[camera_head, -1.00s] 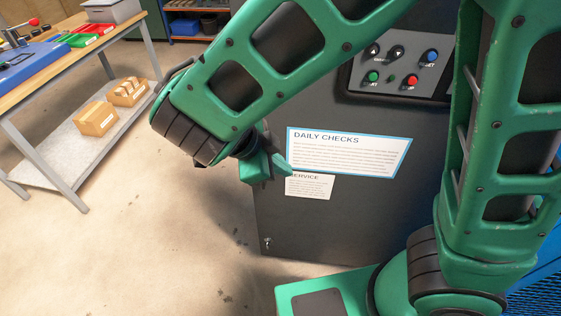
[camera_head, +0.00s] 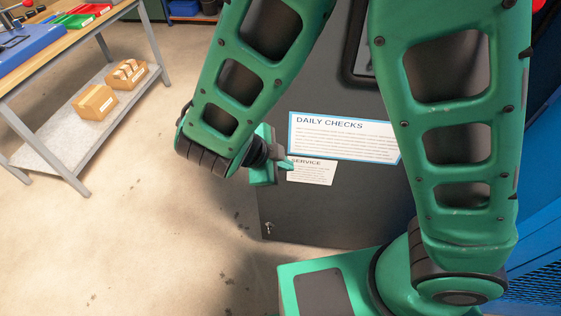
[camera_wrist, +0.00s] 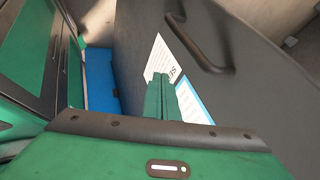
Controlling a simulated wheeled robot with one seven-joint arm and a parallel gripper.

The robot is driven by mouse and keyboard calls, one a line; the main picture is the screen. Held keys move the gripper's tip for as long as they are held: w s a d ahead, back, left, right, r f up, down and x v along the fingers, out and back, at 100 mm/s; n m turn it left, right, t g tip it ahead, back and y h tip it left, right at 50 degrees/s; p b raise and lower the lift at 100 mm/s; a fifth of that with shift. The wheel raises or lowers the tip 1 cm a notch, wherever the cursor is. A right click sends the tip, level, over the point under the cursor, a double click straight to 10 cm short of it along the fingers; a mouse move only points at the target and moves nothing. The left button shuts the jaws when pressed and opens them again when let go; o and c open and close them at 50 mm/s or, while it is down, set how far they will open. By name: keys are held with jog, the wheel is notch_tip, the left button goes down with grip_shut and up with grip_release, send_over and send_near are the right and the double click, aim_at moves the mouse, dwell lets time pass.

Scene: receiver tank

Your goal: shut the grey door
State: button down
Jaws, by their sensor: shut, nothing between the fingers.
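The grey door (camera_head: 335,215) is a dark panel upright in front of me, with a "DAILY CHECKS" sheet (camera_head: 343,140) and a smaller "SERVICE" label (camera_head: 312,172). In the wrist view the grey door (camera_wrist: 255,105) slants across the right side, with a black bar handle (camera_wrist: 195,42) near its top. My gripper (camera_head: 285,164) is shut and empty, at the left edge of the labels. In the wrist view its fingertips (camera_wrist: 160,84) overlap the labels; whether they touch the door I cannot tell. How far the door stands open is unclear, as my arm hides its upper part.
A workbench (camera_head: 70,90) with cardboard boxes (camera_head: 95,102) on its lower shelf stands at the left. Open floor (camera_head: 160,235) lies between it and the door. A blue mesh-sided unit (camera_head: 540,240) is at the right. A blue surface (camera_wrist: 100,78) shows left of the door in the wrist view.

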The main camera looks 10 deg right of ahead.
jog(key=shift+w+d, duration=0.25)
jog(key=shift+w, duration=0.45)
jog(key=shift+w+d, duration=0.2)
jog(key=shift+w, duration=0.5)
